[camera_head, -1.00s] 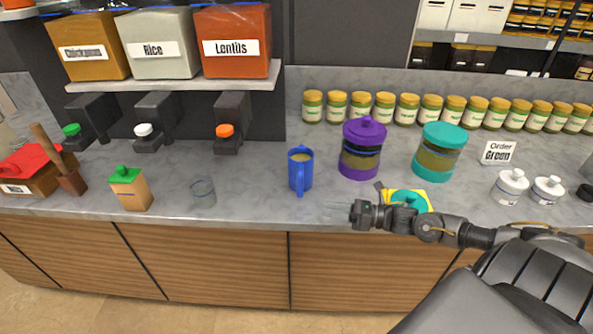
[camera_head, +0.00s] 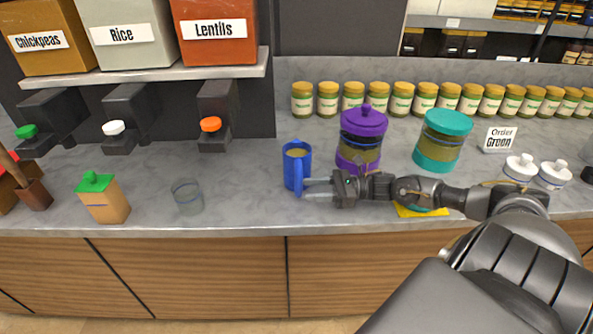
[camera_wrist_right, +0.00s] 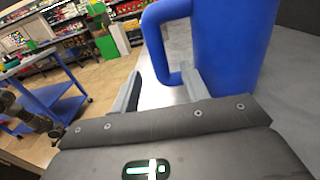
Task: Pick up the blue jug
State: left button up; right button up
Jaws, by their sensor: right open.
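The blue jug (camera_head: 296,165) stands upright on the grey counter, with its handle toward the counter's front edge. It fills the upper right of the right wrist view (camera_wrist_right: 235,50). My right gripper (camera_head: 312,188) is open, its fingers pointing left at the jug's handle. In the right wrist view the jug's handle (camera_wrist_right: 158,45) reaches down between the two fingers (camera_wrist_right: 165,88). I cannot tell whether either finger touches it. My left gripper is not in view.
A purple-lidded jar (camera_head: 361,140) stands right of the jug, behind my right gripper. A teal-lidded jar (camera_head: 441,140) is further right. A clear glass (camera_head: 187,196) and a green-topped carton (camera_head: 103,198) stand left. The counter (camera_head: 245,200) between glass and jug is clear.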

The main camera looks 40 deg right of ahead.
aim_at(298, 173)
jog(key=shift+w+a, duration=0.35)
jog(key=shift+a, duration=0.05)
jog(key=shift+w+a+r, duration=0.15)
jog(key=shift+a+r, duration=0.15)
jog(key=x, duration=0.2)
jog(key=p+x, duration=0.1)
jog(key=shift+w+a+r, duration=0.2)
jog(key=shift+w+r, duration=0.05)
jog(key=shift+w, duration=0.1)
jog(key=shift+w+a+f, duration=0.1)
jog(key=shift+w+a, duration=0.1)
jog(key=shift+a, duration=0.15)
grip_shut()
jog(key=shift+d, duration=0.1)
